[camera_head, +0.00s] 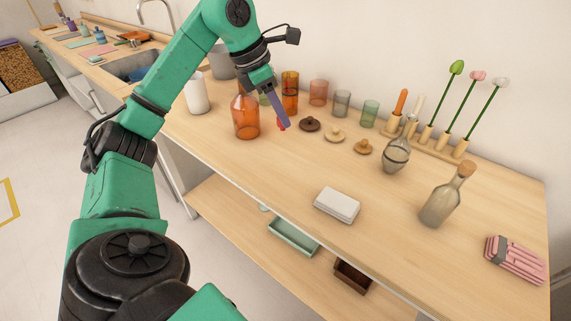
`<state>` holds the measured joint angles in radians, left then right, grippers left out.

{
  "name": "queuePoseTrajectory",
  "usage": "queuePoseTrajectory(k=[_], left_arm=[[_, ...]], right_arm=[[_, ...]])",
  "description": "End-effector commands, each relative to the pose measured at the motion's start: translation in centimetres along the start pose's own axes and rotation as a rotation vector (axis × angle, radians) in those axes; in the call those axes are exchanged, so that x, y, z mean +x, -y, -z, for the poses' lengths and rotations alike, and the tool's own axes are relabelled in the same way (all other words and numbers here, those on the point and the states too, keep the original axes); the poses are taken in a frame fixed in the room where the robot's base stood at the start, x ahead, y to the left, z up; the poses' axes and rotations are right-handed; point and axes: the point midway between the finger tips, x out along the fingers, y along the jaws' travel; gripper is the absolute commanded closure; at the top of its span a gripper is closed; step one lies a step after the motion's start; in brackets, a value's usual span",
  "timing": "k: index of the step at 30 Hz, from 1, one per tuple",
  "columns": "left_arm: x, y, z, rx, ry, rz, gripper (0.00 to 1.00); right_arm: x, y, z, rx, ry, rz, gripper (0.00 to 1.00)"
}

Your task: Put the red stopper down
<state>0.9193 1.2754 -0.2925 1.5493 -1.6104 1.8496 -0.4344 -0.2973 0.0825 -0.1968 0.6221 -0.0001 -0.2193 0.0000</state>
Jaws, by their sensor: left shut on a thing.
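My left gripper (279,116) reaches down over the wooden counter from the upper left. It is shut on the red stopper (281,126), of which only a small part shows at the fingertips. The red stopper is just left of a dark brown stopper (309,124), at the left end of a row with a cream stopper (334,134) and a tan stopper (363,147). I cannot tell whether the red stopper touches the counter. My right gripper is not in view.
An orange glass bottle (246,119) stands close left of the gripper. Coloured glasses (318,93) stand behind it. The counter's front middle has free room.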

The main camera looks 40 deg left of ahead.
Motion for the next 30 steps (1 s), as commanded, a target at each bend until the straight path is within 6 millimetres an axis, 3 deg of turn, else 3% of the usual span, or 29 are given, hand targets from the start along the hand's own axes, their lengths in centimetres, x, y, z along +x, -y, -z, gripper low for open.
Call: queuePoseTrajectory(k=[1,6,15,18,28,29,30], left_arm=[[2.6,0.0,1.2,-0.001,-0.009,0.001,1.00],[7.9,0.1,3.4,0.001,-0.009,0.002,1.00],[13.3,0.1,5.6,0.003,-0.005,0.002,1.00],[14.5,0.1,6.0,0.004,-0.003,0.003,1.00],[14.7,0.1,6.0,0.004,0.000,0.001,1.00],[14.6,0.1,6.0,0.004,0.000,0.001,0.62],[14.5,0.1,6.0,0.004,0.000,0.001,0.47]], right_arm=[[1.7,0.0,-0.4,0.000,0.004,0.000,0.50],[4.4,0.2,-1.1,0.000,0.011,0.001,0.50],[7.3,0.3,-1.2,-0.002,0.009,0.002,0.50],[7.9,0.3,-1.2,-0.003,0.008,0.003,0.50],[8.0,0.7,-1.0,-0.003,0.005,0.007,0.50],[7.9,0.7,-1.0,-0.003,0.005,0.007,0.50],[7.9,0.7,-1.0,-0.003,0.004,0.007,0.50]])
